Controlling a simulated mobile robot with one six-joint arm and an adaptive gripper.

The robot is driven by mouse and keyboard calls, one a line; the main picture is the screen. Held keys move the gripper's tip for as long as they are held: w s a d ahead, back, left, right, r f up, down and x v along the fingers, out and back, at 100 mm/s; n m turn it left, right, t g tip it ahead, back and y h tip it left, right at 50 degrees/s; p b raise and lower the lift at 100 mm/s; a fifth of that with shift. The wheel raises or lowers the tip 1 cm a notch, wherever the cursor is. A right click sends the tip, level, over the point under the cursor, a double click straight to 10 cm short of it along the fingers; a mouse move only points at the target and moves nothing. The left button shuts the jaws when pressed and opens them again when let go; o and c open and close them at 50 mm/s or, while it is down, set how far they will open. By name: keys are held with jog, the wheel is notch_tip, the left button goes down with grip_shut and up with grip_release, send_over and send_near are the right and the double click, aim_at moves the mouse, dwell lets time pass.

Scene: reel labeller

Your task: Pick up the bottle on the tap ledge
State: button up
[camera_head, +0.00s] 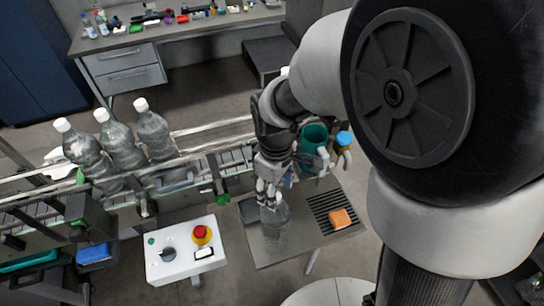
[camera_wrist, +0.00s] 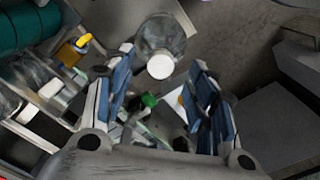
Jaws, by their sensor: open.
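A clear bottle (camera_head: 275,222) stands on a grey ledge (camera_head: 298,250) in the head view, directly below my gripper (camera_head: 268,192). Its top is hidden behind the fingers there. In the wrist view the bottle (camera_wrist: 168,33) shows its white cap (camera_wrist: 160,67) between and just beyond the two fingertips. My gripper (camera_wrist: 163,60) is open, its blue-padded fingers apart on either side of the cap. I cannot tell whether either finger touches the bottle.
An orange sponge (camera_head: 340,218) lies on a black grate (camera_head: 328,208) on the ledge. A white control box (camera_head: 185,250) with a red button stands left. Several capped bottles (camera_head: 120,143) stand on the conveyor. A teal cylinder (camera_head: 314,138) is close behind my gripper.

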aim_at(275, 222)
notch_tip(275, 222, down, 5)
jog(key=shift+d+r, duration=0.1)
jog(key=shift+s, duration=0.1)
jog(key=shift+c, duration=0.6)
grip_shut()
dwell(0.6)
